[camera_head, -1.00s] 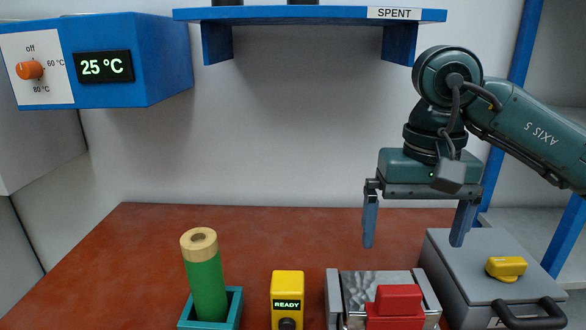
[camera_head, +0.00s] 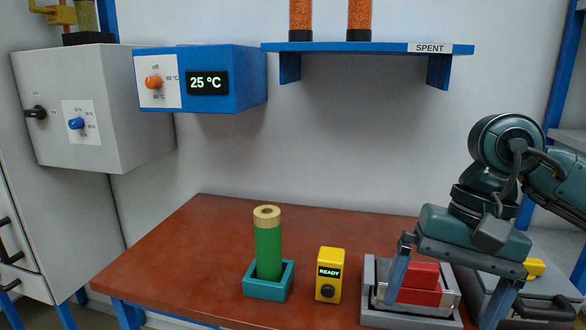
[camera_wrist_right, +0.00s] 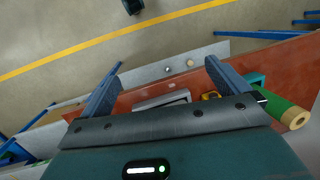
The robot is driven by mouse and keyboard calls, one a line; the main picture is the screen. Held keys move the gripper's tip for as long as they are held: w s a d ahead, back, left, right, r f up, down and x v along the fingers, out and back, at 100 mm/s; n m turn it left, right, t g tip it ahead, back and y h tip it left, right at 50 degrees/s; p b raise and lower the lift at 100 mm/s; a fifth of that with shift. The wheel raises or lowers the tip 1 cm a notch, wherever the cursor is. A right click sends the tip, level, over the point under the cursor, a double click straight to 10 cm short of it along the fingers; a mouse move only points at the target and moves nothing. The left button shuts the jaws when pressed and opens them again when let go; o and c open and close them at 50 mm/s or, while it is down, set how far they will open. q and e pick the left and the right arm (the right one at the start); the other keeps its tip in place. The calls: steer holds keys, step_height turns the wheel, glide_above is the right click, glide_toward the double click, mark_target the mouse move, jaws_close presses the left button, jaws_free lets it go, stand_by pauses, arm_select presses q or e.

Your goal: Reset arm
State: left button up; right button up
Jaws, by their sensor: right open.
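My right gripper (camera_head: 446,285) is open and empty, with its two blue-grey fingers wide apart. In the head view it hangs at the right, tilted, in front of the metal fixture (camera_head: 372,300) that carries a red block (camera_head: 418,284). I cannot tell whether it touches the fixture. In the right wrist view the open fingers (camera_wrist_right: 165,82) reach over the table edge toward the floor, with nothing between their tips. My left gripper is not in view.
A green cylinder (camera_head: 268,250) stands in a teal holder (camera_head: 268,288) beside a yellow READY box (camera_head: 330,275). A grey case (camera_head: 545,300) is at the right. A blue heater box (camera_head: 230,100) shows 25 °C. A blue SPENT shelf (camera_head: 350,48) hangs above. The table's left part (camera_head: 190,260) is clear.

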steer(key=s+a+r+m+g+y+p, duration=0.1)
steer(key=s+a+m+g+y, duration=0.15)
steer(key=a+m+y, duration=0.55)
steer(key=s+a+r+m+g+y+p, duration=0.1)
steer(key=a+r+m+g+y, duration=0.15)
steer(key=a+m+y, duration=0.5)
steer(key=w+d+f+m+t+p, duration=0.1)
steer(key=w+f+m+t, duration=0.3)
steer(key=m+t, duration=0.85)
steer(key=w+d+f+m+t+p, duration=0.1)
steer(key=w+f+m+t, duration=0.3)
steer(key=m+t, duration=0.8)
steer(key=d+f+m+h, duration=0.4)
steer(key=f+m+h, duration=0.6)
steer(key=m, duration=0.5)
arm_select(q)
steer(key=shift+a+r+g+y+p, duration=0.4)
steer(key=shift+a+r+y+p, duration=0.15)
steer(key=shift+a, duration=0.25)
arm_select(e)
steer(key=s+d+f+m+g+h, duration=0.2)
steer(key=s+f+m, duration=0.3)
steer(key=f, duration=0.4)
steer(key=s+d+f+m+g+h, duration=0.2)
steer(key=s+f+m+g, duration=0.3)
steer(key=f, duration=0.3)
steer(key=shift+s+d+f+m, duration=0.4)
steer(key=shift+s+d, duration=0.15)
steer(key=shift+d, duration=0.35)
